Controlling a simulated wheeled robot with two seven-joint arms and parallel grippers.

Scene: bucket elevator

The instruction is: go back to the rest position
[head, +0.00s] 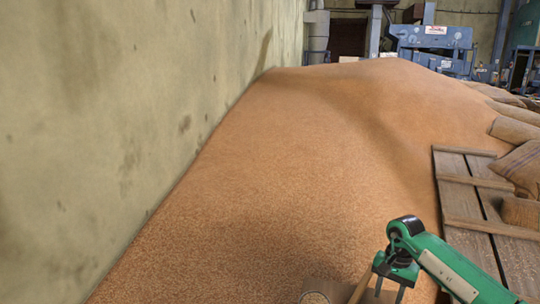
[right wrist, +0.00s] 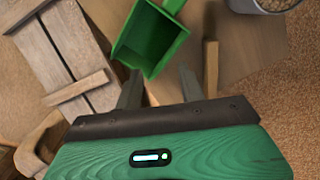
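My right gripper (head: 389,291) comes in from the right on a green arm and hangs low over the grain side of the view. In the right wrist view its two fingers (right wrist: 160,84) stand apart with nothing between them. A green scoop (right wrist: 147,38) lies just beyond the fingertips on a wooden surface (right wrist: 245,48), apart from them as far as I can tell. My left gripper is not in view.
A large grain heap (head: 300,160) fills the middle, against a plaster wall (head: 120,110). A plank panel (head: 478,215) and sacks (head: 520,165) lie at right. A container of grain (head: 314,298) and a wooden upright (head: 361,287) are near the gripper. Blue machinery (head: 430,38) stands behind.

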